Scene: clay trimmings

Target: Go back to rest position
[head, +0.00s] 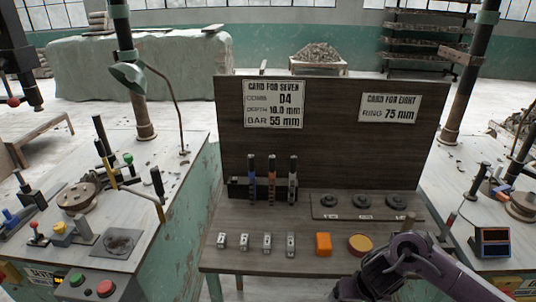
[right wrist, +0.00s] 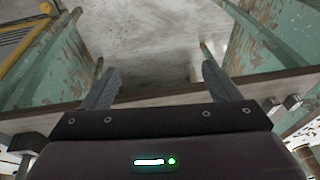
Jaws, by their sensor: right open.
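My right arm comes in at the lower right of the head view, over the front right of the wooden bench (head: 290,215). Its hand is at the bottom edge there, and the fingers are not clear in that view. In the right wrist view my right gripper (right wrist: 158,68) is open, its two fingers wide apart with nothing between them. Beyond the fingers are the bench's front edge and the pale floor (right wrist: 160,50). My left gripper is not in view.
On the bench stand several upright tools (head: 271,180), dark discs (head: 364,201), small metal blocks (head: 267,242), an orange block (head: 323,244) and a round yellow-topped piece (head: 361,245). A board with cards (head: 330,140) rises behind. Side tables flank the bench.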

